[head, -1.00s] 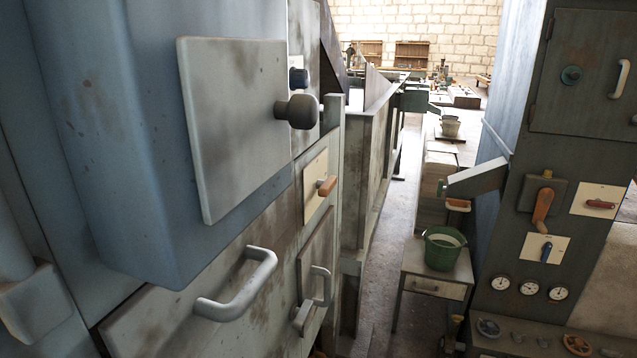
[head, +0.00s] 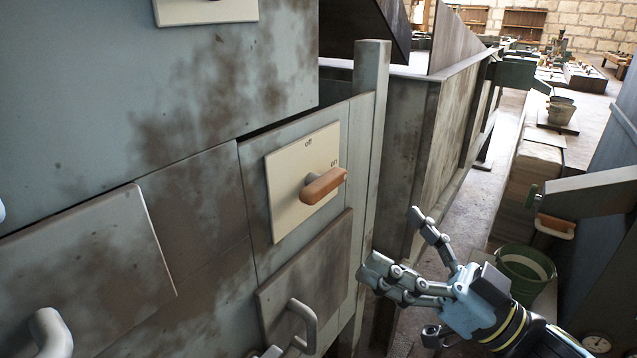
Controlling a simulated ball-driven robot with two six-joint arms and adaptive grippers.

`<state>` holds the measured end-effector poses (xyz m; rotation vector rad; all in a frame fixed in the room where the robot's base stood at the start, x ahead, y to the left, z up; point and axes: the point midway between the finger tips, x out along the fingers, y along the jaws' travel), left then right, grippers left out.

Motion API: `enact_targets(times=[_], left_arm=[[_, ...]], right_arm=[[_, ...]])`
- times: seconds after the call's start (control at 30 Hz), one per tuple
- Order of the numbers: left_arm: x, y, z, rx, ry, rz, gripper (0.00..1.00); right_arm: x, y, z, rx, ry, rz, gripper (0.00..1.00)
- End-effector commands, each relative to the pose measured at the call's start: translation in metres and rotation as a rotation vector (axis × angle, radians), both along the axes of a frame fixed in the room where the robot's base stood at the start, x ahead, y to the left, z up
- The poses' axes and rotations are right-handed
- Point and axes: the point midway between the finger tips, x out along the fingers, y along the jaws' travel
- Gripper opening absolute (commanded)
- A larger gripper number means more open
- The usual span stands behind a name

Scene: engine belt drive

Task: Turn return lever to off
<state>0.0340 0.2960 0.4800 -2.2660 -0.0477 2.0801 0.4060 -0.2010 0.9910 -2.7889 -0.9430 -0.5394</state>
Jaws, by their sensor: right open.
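The return lever (head: 323,186) has an orange-brown handle on a cream plate (head: 287,213) marked "off" at the top and "on" at the right. The handle points right, toward the "on" mark. The plate is on the grey machine front at the picture's middle. My right gripper (head: 390,247) is open and empty, to the right of and below the lever, with its fingers pointing left and up. It is apart from the lever. My left gripper is not in view.
Below the lever plate is a panel with a grey handle (head: 303,325). Another grey handle (head: 52,333) is at the lower left. A green bucket (head: 524,272) stands behind my right gripper. A narrow aisle (head: 478,195) runs back beside the machine.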

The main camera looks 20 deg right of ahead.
Motion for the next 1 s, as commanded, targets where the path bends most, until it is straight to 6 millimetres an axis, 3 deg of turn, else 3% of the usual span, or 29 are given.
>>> enact_targets(times=[0.27, 0.73, 1.0], left_arm=[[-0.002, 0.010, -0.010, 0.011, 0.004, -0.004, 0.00], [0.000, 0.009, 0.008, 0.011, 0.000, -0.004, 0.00], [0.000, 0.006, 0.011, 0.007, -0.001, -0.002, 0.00]], right_arm=[[0.002, 0.002, -0.001, -0.013, -0.018, 0.007, 1.00], [0.062, 0.048, 0.032, -0.012, -0.018, 0.005, 1.00], [0.078, 0.060, 0.038, -0.014, -0.015, 0.005, 1.00]])
